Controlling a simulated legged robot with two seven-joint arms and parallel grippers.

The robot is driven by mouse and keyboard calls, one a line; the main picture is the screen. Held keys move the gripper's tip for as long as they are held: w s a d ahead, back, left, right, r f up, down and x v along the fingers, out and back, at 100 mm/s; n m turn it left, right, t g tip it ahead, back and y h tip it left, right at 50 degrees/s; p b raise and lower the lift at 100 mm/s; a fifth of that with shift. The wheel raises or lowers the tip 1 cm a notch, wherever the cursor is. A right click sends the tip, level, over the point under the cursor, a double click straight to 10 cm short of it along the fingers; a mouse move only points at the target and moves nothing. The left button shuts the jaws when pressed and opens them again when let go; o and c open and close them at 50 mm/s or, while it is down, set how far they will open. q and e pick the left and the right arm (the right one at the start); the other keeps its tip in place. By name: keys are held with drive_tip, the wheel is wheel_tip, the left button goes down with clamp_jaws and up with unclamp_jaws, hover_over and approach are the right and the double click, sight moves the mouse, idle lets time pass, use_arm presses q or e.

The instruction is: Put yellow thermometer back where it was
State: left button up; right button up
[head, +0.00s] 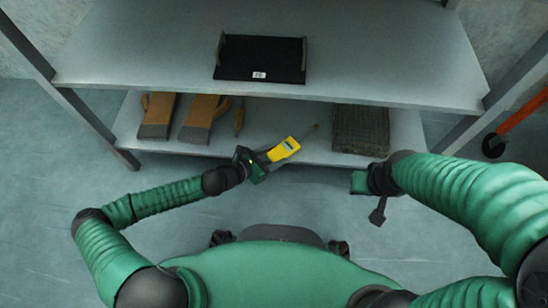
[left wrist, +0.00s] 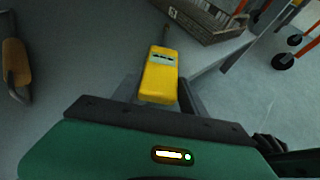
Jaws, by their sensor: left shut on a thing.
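The yellow thermometer (head: 284,149) has a small display and a thin dark probe pointing away from me to the upper right. My left gripper (head: 264,158) is shut on its near end, at the front edge of the lower shelf. In the left wrist view the thermometer (left wrist: 160,75) lies between the two fingers (left wrist: 158,98). I cannot tell whether it touches the shelf. My right gripper (head: 368,190) is in front of the shelf on the right, and its finger opening cannot be made out.
The lower shelf (head: 285,118) holds a pair of brown and grey gloves (head: 200,118), a small brown tool (head: 239,118) and a dark mesh basket (head: 361,130). The upper shelf (head: 400,55) bears a black tray (head: 260,58). Shelf space between tool and basket is clear.

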use_arm(q)
drive_tip(key=o, duration=1.5)
drive_tip(key=shift+a, duration=0.1)
